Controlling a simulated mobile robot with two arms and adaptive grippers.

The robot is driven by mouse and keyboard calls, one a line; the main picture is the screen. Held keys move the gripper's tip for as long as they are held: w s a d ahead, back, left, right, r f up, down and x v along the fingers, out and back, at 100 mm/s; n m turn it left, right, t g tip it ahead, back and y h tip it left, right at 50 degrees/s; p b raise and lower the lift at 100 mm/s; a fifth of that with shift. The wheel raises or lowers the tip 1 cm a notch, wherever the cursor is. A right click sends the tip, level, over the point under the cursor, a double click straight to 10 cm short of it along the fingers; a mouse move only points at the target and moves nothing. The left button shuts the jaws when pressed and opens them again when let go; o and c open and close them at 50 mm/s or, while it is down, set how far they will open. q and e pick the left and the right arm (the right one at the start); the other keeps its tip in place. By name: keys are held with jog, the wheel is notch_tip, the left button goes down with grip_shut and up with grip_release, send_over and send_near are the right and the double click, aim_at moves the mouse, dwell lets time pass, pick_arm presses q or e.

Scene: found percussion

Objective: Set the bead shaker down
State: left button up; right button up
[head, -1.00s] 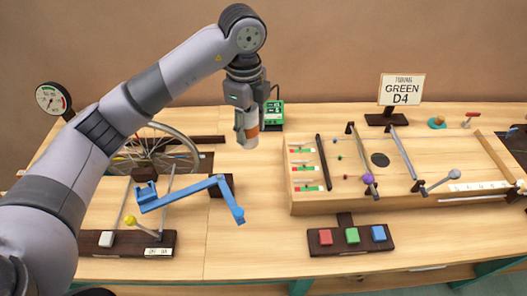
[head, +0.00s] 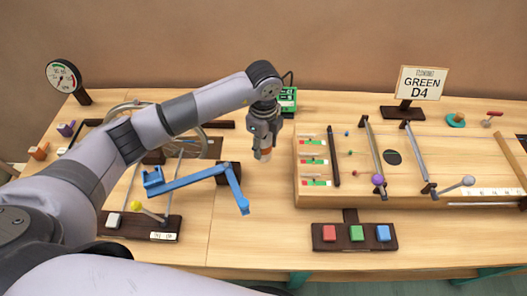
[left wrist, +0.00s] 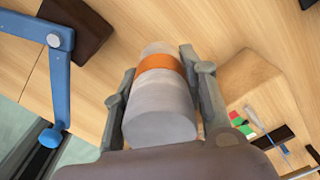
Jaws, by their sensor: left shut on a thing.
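The bead shaker (left wrist: 160,100) is a pale grey cylinder with an orange band, seen large in the left wrist view. My left gripper (left wrist: 165,75) is shut on it, with one finger along each side. In the head view my left gripper (head: 263,148) points down, and the shaker (head: 264,155) shows only as a small piece below it. It is over the bare table (head: 268,215), just left of the wooden board with rods. I cannot tell whether its bottom touches the table. My right gripper is not in view.
A blue jointed arm (head: 190,184) lies close on the left. The wooden board (head: 297,185) with rods and balls stands close on the right. A block with red, green and blue buttons (head: 353,248) is in front. A green box (head: 287,100) is behind. Bare wood lies in front of the gripper.

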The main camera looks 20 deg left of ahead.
aim_at(263, 155)
pick_arm(q)
jog(key=shift+f, duration=0.4)
notch_tip(263, 155, down, 3)
jog(key=shift+f, duration=0.6)
jog(key=o, duration=1.2)
jog(key=shift+r, duration=0.1)
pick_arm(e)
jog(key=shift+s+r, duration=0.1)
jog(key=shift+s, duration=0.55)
